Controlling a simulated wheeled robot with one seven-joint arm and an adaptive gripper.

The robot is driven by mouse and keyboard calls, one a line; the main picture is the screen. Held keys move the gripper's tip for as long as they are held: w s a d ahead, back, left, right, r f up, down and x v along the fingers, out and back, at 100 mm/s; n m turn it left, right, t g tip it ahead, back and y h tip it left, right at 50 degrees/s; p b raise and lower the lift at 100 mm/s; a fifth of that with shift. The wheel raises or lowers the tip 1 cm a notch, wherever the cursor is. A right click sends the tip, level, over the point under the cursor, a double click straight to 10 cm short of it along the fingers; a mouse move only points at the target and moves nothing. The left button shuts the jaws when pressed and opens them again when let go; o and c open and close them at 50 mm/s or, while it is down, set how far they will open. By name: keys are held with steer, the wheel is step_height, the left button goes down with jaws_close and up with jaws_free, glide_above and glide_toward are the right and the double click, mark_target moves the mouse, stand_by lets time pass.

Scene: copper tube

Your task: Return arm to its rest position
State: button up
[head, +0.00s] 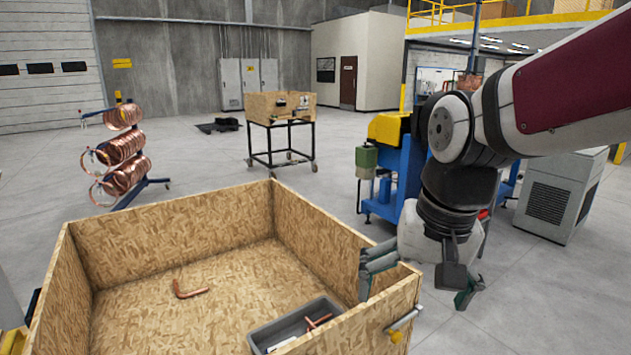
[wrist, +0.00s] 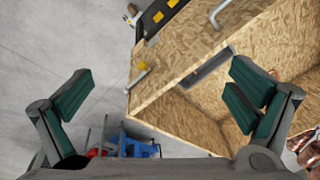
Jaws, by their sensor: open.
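My gripper (head: 421,280) hangs at the right side of the large wooden crate (head: 170,228), near its right front corner. A bent copper tube (head: 190,290) lies on the crate floor. A grey bin (head: 290,328) inside the crate at the front right holds another copper piece (head: 318,321) and a whitish item.
A blue and yellow machine (head: 388,160) stands behind my arm. A grey cabinet unit (head: 560,195) is at the right. A wheeled cart with a wooden box (head: 282,106) and a rack of copper coils (head: 122,160) stand farther back. Open floor lies between them.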

steer(key=s+d+f+n+t+b, duration=0.2)
steer(key=s+d, duration=0.4)
steer(key=s, duration=0.3)
steer(key=shift+f+t+h+b, duration=0.35)
steer(key=shift+f+b, duration=0.25)
steer(key=shift+b, duration=0.25)
